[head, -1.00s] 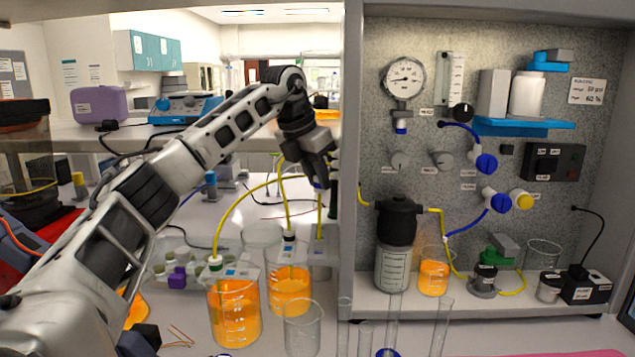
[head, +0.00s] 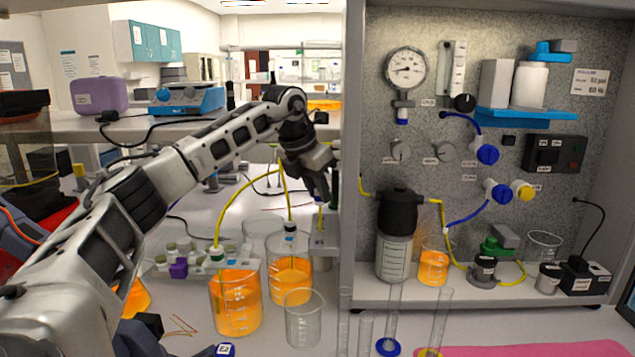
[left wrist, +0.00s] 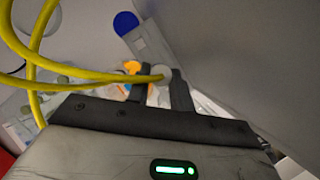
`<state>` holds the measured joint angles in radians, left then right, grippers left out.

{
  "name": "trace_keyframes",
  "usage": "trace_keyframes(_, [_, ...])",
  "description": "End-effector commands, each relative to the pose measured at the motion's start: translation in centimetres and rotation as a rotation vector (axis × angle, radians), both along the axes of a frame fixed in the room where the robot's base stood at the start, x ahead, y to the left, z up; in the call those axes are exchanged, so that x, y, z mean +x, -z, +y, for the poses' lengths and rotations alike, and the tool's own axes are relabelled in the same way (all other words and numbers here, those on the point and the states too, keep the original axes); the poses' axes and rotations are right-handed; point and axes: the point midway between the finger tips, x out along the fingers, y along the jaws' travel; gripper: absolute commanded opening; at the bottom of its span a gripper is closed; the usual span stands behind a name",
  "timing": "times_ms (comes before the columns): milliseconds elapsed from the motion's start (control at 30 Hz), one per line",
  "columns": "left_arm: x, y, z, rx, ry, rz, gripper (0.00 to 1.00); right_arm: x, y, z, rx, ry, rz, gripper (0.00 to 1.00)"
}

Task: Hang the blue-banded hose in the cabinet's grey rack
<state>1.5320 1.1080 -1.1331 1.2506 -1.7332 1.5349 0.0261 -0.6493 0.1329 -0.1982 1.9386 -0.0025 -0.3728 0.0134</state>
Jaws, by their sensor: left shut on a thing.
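My left gripper (head: 321,193) is beside the left edge of the cabinet, pointing down. It is shut on a yellow hose, whose pale round end (left wrist: 160,74) shows between the fingers in the left wrist view (left wrist: 163,88). A small blue band (head: 321,201) shows at the fingertips, and a short yellow length (head: 320,217) hangs below. A grey bracket (head: 323,243), apparently the rack, is just below on the cabinet's outer left side. Whether the hose touches it cannot be told.
Yellow hoses rise from two beakers of orange liquid, one at left (head: 236,305) and one nearer the cabinet (head: 291,284). An empty beaker (head: 304,322) and several upright glass cylinders (head: 392,318) stand in front. The cabinet's wall edge (head: 352,180) is close to my gripper.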

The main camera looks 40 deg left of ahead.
Motion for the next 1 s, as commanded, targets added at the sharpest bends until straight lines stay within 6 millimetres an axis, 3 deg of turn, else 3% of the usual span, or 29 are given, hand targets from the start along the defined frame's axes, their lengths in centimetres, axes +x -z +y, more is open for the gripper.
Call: trace_keyframes(1000, [0.0, 5.1, 0.0, 0.0, -0.001, 0.001, 0.0, 0.1, 0.4, 0.0, 0.0, 0.0, 0.0, 0.54])
